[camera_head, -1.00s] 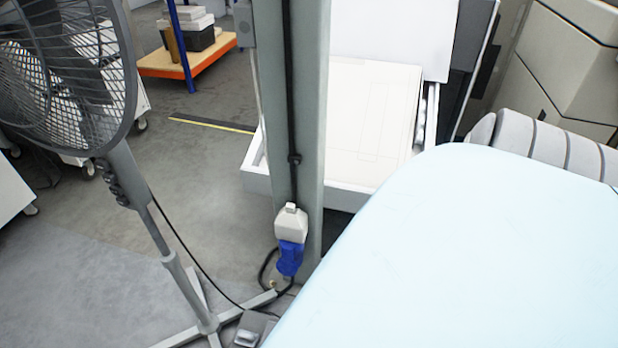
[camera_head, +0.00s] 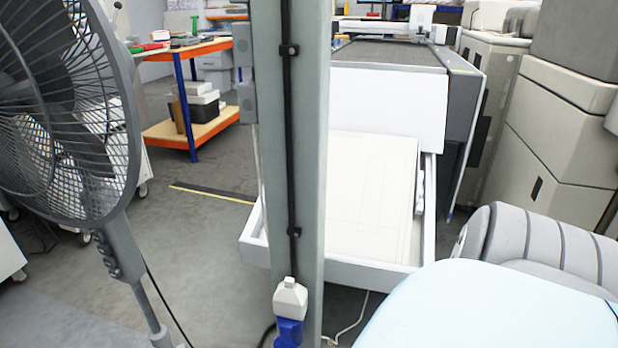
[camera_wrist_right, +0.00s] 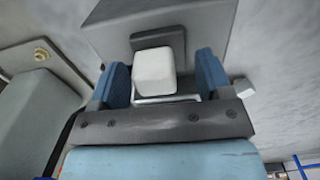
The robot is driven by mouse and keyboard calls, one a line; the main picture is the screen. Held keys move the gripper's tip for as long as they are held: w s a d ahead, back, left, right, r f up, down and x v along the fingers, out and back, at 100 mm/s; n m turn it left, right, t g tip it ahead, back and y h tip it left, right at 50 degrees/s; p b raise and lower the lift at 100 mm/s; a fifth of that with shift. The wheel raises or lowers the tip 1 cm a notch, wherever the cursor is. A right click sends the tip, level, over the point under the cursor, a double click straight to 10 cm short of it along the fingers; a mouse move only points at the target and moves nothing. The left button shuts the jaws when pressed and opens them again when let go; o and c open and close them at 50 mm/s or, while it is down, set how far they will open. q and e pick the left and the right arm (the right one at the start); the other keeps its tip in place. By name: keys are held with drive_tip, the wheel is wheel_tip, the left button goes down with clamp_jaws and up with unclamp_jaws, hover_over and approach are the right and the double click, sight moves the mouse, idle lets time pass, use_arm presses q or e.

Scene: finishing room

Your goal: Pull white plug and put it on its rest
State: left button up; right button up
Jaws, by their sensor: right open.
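A white plug-shaped piece (camera_head: 290,298) sits on top of a blue connector (camera_head: 288,333) low on the front of the grey-green post, at the bottom of the head view. In the right wrist view, a white block (camera_wrist_right: 154,74) stands at a dark recess in a grey box (camera_wrist_right: 160,22). My right gripper (camera_wrist_right: 163,68) is open, with its blue fingers on either side of this block. Contact between them cannot be made out. I cannot tell whether the block is the same piece as in the head view. No rest is clearly identifiable. My left gripper is not in view.
The grey-green post (camera_head: 310,180) carries a black cable (camera_head: 287,150). A standing fan (camera_head: 70,110) is close on the left. A white tray-like frame (camera_head: 330,277) is behind the post. Grey floor lies open between fan and post.

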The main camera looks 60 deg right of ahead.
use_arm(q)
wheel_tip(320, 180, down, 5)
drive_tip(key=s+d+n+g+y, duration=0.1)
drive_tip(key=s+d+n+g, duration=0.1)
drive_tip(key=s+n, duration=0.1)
use_arm(e)
drive_tip(key=shift+r+p, duration=0.4)
drive_tip(key=shift+r, duration=0.15)
use_arm(q)
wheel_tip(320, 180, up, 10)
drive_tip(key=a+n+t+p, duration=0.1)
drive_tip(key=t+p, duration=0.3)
drive_tip(key=p, duration=0.2)
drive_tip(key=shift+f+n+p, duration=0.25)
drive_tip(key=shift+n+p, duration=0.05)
drive_tip(key=shift+p, duration=0.1)
use_arm(e)
wheel_tip(320, 180, up, 13)
drive_tip(key=shift+s+d+f, duration=0.1)
drive_tip(key=shift+s+f, duration=0.05)
